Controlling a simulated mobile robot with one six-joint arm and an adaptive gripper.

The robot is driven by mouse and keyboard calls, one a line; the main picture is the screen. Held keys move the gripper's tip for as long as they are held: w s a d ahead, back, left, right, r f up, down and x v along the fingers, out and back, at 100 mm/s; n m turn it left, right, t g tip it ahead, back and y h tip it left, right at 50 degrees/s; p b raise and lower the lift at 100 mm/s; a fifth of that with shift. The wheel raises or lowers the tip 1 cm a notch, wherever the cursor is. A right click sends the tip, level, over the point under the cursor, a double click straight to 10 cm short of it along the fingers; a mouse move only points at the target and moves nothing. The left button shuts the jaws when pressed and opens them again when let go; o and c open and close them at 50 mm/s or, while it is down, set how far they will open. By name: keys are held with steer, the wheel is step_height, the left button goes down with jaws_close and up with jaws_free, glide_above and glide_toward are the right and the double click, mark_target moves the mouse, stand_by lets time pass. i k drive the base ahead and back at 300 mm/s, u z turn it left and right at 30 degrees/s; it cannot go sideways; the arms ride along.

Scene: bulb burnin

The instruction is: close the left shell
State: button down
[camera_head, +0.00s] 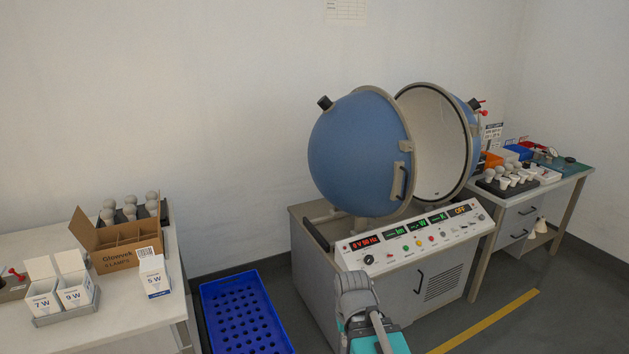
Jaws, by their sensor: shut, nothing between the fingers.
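The test sphere stands half open above a grey console. Its left shell (352,150) is a blue dome, swung away to the left from the right shell, with a wide wedge gap between them at the front. A dark handle (402,180) sits on the left shell's rim at lower right. The right shell (436,140) shows its pale inside facing the gap. Grey and teal parts of my arm show at the bottom centre, in front of the console and apart from the shells. I cannot make out my gripper's fingers there.
The control panel (418,238) with lit displays lies below the shells. A blue perforated crate (205,300) stands on the floor at left. The left table (120,325) holds boxes and bulbs. The right bench (560,183) holds a bulb tray. The wall is behind.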

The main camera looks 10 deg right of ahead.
mark_target(363, 155)
steer(key=z, duration=0.05)
steer(key=i, duration=1)
steer(key=u, duration=0.05)
